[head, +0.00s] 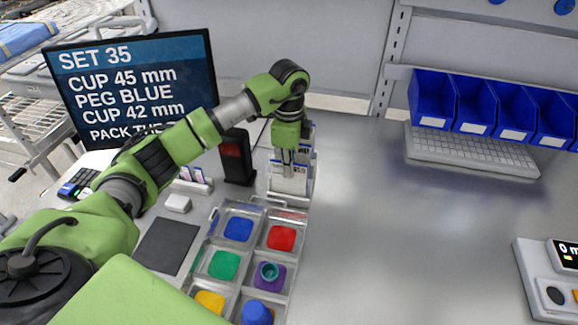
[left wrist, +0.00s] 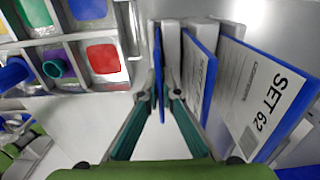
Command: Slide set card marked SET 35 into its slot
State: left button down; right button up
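My left gripper (head: 289,158) points down over the card rack (head: 311,183) left of the middle of the head view. In the left wrist view its fingers (left wrist: 159,88) come together on a thin blue card (left wrist: 158,62), seen edge-on. The mark on that card cannot be read. A white-faced card (head: 287,181) shows below the gripper in the head view. Beside the held card in the wrist view stand a blue-backed card (left wrist: 199,78) and a card marked SET 62 (left wrist: 262,98). The slot under the held card is hidden. My right gripper is out of view.
A parts tray (head: 208,249) with coloured compartments and cups lies in front of the rack. A dark upright device (head: 236,158) stands left of it. A screen (head: 135,85) reads SET 35.

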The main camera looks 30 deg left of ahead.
pick_arm(q)
jog(key=shift+f, duration=0.1)
jog(key=c, duration=2.2)
grip_release()
jog(key=o, duration=0.6)
jog(key=shift+c, duration=0.2)
jog(key=shift+r+p, duration=0.65)
jog(key=shift+r, duration=0.25)
jog(key=shift+r+p, duration=2.55)
jog(key=shift+r, duration=1.05)
